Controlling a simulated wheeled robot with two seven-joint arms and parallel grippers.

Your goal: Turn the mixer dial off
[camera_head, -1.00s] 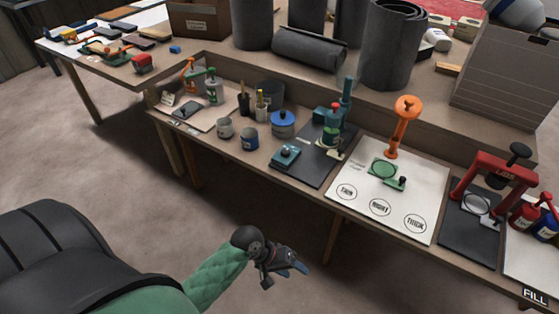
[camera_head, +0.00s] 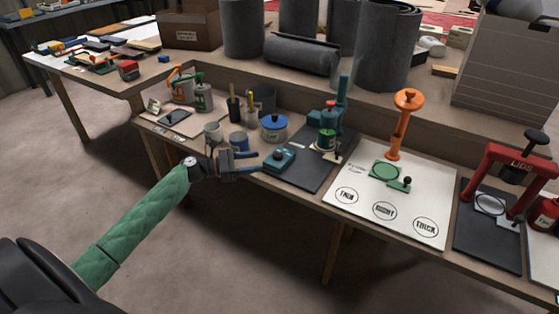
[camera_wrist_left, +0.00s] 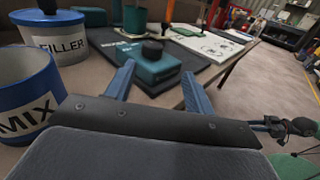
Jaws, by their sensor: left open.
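The mixer dial is a black knob (camera_wrist_left: 152,48) on top of a teal control box (camera_head: 279,160) on the dark mat's front left corner; the box also shows in the left wrist view (camera_wrist_left: 143,65). The teal mixer stand (camera_head: 343,100) with a green tin is behind it. My left gripper (camera_head: 260,161) is open and empty, just left of the box. In the left wrist view its blue fingers (camera_wrist_left: 157,74) point at the box, apart from the knob. My right gripper (camera_wrist_left: 271,126) shows small at the right of that view; its jaw state is unclear.
The MIX cup (camera_wrist_left: 28,92) and the blue-lidded FILLER pot (camera_wrist_left: 60,42) stand close on the left of my left gripper. A white board (camera_head: 385,213) with printed circles lies right of the mat. The floor in front of the bench is clear.

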